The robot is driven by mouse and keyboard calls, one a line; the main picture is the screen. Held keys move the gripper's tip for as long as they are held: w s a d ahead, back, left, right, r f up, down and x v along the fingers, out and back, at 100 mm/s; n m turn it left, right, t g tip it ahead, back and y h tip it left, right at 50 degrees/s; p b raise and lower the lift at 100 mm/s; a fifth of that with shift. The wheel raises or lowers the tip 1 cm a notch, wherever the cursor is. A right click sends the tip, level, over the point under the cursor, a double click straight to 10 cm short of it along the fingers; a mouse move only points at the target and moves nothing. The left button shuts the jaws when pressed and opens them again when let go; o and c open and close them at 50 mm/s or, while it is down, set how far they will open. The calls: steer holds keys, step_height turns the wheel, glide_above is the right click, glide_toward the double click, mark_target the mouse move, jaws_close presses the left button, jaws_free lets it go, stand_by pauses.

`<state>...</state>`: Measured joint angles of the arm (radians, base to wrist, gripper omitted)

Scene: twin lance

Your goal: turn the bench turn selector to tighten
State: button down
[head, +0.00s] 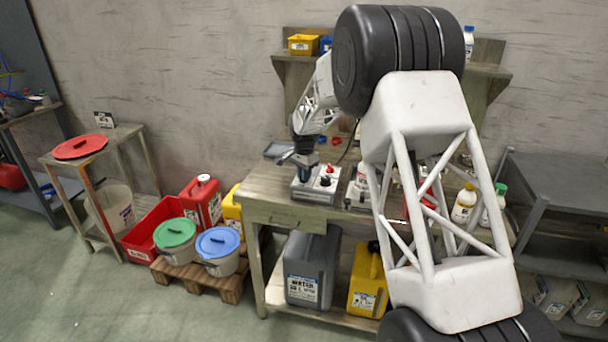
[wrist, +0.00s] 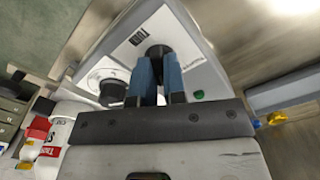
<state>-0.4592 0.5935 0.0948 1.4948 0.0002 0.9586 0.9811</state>
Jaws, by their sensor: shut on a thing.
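The control box (head: 315,193) with knobs on top stands on the bench, and its pale sloped face (wrist: 118,62) fills the middle of the wrist view. My gripper (head: 303,172) is over the left part of the box. In the wrist view, my gripper's two blue fingers (wrist: 160,75) are closed around a black knob (wrist: 158,51), which I take to be the turn selector. A small label beside it is too small to read surely. The knob's pointer and setting are hidden by the fingers. A second black knob (wrist: 112,92) on a white dial sits to the left.
A small green part (wrist: 196,117) shows on the box to the right of the fingers. A dark tray (head: 277,149) lies at the bench's back left. My arm hides much of the bench.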

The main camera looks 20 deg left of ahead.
steer(key=shift+n, duration=0.4)
steer(key=n, duration=1.1)
stand_by(0.4)
steer(key=c, duration=1.2)
jaws_free()
steer(key=shift+r, duration=0.1)
steer(key=shift+r, duration=3.85)
